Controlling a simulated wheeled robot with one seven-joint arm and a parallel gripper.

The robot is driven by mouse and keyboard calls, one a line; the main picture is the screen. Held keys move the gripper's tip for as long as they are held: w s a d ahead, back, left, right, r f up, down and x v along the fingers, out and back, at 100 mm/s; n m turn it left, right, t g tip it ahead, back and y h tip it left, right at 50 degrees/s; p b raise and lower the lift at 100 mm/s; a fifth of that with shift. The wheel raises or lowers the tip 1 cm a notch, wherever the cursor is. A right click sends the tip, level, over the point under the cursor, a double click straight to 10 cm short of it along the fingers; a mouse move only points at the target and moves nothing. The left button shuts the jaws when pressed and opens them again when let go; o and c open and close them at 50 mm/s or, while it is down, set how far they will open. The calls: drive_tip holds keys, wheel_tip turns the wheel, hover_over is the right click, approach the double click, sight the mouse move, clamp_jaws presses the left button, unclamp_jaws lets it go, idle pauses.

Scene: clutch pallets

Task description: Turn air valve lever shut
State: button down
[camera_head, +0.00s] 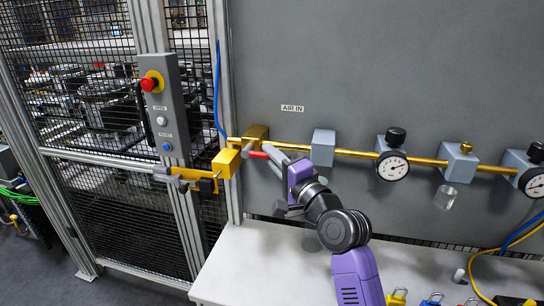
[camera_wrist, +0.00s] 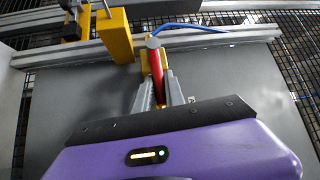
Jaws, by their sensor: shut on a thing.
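The air valve is a brass block (camera_head: 256,133) on the grey panel, at the left end of the brass air pipe (camera_head: 355,153), under the AIR IN label (camera_head: 292,108). Its red lever (camera_head: 258,155) sticks out toward my gripper (camera_head: 262,149). In the wrist view the red lever (camera_wrist: 156,72) runs down from a round grey pivot (camera_wrist: 153,43) in between the two grey fingers of my gripper (camera_wrist: 155,92). The fingers are shut on the lever. They hide part of the lever and valve in the head view.
A yellow interlock block (camera_head: 226,163) sits close left of the valve, on the fence post. A control box (camera_head: 164,105) with a red button hangs further left. Gauges (camera_head: 392,165) line the pipe at right. A pale bench (camera_head: 255,262) lies below, with padlocks (camera_head: 397,297) at front right.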

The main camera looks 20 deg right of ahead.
drive_tip(key=shift+f, duration=0.1)
drive_tip(key=f+m+t+b, duration=0.1)
drive_tip(key=b, duration=0.2)
drive_tip(key=shift+f+b, duration=0.3)
drive_tip(key=shift+b, duration=0.1)
drive_tip(key=w+a+f+m+g+h+b, duration=0.1)
drive_tip(key=w+a+f+m+h+b, duration=0.1)
drive_tip(key=m+h+b, duration=0.9)
drive_tip(key=w+a+f+m+g+h+b, duration=0.1)
drive_tip(key=w+a+f+m+h+b, duration=0.1)
drive_tip(key=m+h+b, duration=1)
drive_tip(key=a+f+m+b, duration=0.1)
drive_tip(key=m+b, duration=0.6)
drive_tip(key=b, duration=0.6)
drive_tip(key=shift+b, duration=0.4)
drive_tip(key=shift+a, duration=0.15)
drive_tip(key=c, duration=1.4)
unclamp_jaws()
drive_tip(key=shift+r, duration=0.1)
